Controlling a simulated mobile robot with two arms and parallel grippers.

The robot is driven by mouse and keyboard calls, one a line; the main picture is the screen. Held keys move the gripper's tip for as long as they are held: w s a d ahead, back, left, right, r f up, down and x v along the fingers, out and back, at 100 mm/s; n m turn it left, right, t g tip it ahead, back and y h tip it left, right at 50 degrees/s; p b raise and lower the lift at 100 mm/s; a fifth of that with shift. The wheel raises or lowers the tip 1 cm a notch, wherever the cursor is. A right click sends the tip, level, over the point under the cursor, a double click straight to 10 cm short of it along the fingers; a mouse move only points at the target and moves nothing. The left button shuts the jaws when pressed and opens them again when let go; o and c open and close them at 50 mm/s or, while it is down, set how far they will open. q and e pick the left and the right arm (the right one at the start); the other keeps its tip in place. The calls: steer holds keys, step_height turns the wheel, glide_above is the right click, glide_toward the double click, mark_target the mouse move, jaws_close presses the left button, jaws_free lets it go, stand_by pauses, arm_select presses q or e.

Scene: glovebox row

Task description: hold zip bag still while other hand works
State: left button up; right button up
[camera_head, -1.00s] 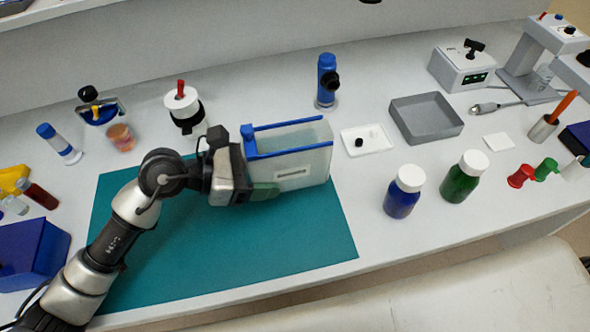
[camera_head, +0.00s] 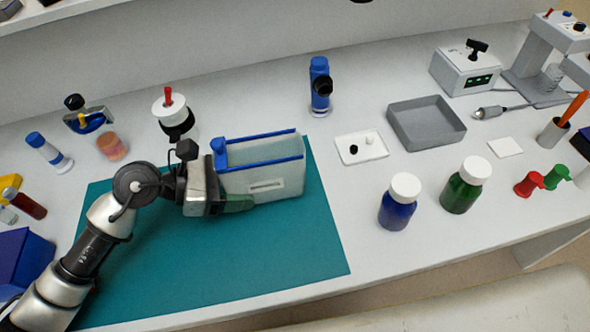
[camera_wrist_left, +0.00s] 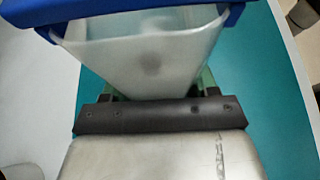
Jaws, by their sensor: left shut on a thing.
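The zip bag (camera_head: 275,186) is translucent with blue strips along its open top edges and a pale label on its front. It stands upright on the teal mat (camera_head: 190,265). My left gripper (camera_head: 236,202) is shut on the bag's left end, low down, with a green finger along its front face. In the left wrist view the bag (camera_wrist_left: 150,55) rises just ahead of the gripper (camera_wrist_left: 150,92), its blue rim at the top. The bag looks empty, though its bottom is hard to see. My right gripper is not in view.
A white dish (camera_head: 360,147) with small dark and white pieces and a grey tray (camera_head: 427,122) lie right of the mat. Blue (camera_head: 399,202) and green (camera_head: 466,185) bottles stand nearer the front. A blue instrument (camera_head: 320,86) stands behind. The mat's front part is clear.

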arm_select(q)
steer(key=shift+f, duration=0.5)
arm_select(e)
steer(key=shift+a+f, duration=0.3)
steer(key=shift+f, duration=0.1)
arm_select(q)
steer(key=shift+w+a+f+b, duration=0.2)
steer(key=shift+a+f+b, duration=0.05)
steer(key=shift+a+b, duration=0.3)
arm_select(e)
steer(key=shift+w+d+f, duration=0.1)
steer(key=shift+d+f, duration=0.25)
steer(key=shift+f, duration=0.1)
arm_select(q)
steer(key=shift+w+a+f+b, duration=0.1)
steer(key=shift+a+f+b, duration=0.1)
steer(key=shift+a+b, duration=0.25)
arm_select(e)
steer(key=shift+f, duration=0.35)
